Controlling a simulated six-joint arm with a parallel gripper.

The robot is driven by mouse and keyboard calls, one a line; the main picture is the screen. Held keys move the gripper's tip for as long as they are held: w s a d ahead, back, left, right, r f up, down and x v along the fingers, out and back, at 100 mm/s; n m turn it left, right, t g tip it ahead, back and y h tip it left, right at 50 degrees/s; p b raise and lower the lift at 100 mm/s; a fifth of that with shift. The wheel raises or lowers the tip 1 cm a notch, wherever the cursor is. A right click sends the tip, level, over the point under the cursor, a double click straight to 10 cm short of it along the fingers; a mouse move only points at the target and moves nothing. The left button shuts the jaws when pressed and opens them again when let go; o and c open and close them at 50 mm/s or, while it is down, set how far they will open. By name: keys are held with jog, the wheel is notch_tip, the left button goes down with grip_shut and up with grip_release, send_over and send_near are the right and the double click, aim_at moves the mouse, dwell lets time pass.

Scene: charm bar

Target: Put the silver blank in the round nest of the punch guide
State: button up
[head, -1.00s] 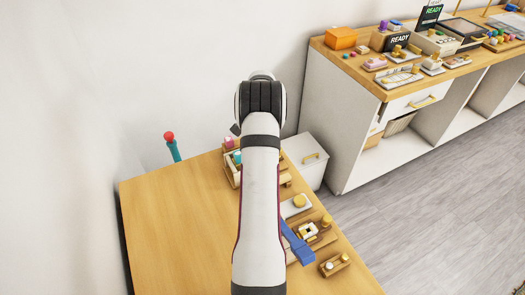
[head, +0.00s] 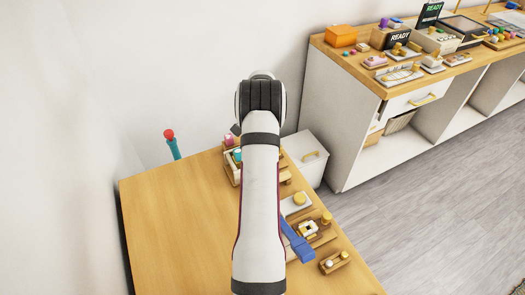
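My gripper is not in view; my white arm runs up the middle of the head view and hides part of the table. A wooden fixture (head: 325,234) with gold parts and a small white and gold piece (head: 307,229) stands right of the arm. It may be the punch guide, but its round nest cannot be made out. A small wooden block (head: 342,265) in front of it carries a pale round piece (head: 329,264) and a gold knob. I cannot tell whether that pale piece is the silver blank.
A blue bar (head: 298,241) lies beside the fixture, partly behind my arm. A white plate with a gold disc (head: 299,199) and a rack of coloured pieces (head: 229,155) stand farther back. The wooden table (head: 180,225) is bare on the left. A loaded counter (head: 365,83) stands back right.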

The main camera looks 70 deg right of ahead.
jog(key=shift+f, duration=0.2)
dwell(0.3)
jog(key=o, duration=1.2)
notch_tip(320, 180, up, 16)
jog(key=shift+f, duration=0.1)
